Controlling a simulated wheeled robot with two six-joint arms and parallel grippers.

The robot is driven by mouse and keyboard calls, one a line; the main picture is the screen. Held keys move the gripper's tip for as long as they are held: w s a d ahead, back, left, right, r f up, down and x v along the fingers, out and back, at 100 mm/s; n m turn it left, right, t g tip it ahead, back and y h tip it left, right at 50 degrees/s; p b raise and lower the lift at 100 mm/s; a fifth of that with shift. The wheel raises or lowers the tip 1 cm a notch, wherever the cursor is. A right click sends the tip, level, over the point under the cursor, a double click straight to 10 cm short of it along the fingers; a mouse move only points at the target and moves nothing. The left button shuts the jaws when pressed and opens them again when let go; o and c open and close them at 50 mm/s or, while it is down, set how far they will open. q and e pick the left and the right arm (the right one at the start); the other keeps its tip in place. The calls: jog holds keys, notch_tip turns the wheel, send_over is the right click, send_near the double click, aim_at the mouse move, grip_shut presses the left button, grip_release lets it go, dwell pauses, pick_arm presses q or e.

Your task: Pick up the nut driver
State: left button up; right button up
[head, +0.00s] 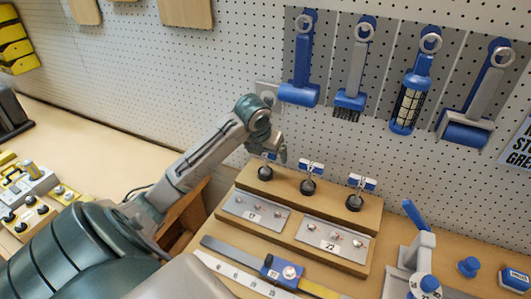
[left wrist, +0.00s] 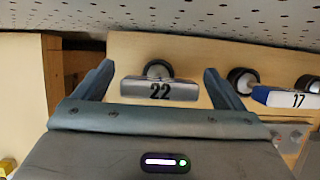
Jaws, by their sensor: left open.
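Three driver-like tools with dark round parts and blue-and-white number tags stand in a row on a wooden block; I cannot tell which one the task means. The left one (head: 265,173) is partly hidden by my left gripper (head: 277,155). The middle one (head: 308,186) and right one (head: 355,202) stand clear. In the left wrist view, the tool tagged 22 (left wrist: 159,90) sits between the open fingers of my left gripper (left wrist: 158,70), with gaps on both sides. The tool tagged 17 (left wrist: 287,97) is to its right. My right gripper is out of view.
The wooden block (head: 232,208) carries metal plates with studs, one marked 22 (head: 328,247). A blue-and-grey slide gauge (head: 281,269) lies in front. Blue-handled tools, including a brush (head: 351,98), hang on the pegboard behind. A blue-levered fixture (head: 418,240) stands at right.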

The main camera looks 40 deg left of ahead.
pick_arm(q)
jog(key=shift+w+f, duration=0.15)
jog(key=shift+f, duration=0.3)
jog(key=shift+c, duration=0.2)
jog(key=c, duration=1.1)
jog(key=shift+r, duration=0.15)
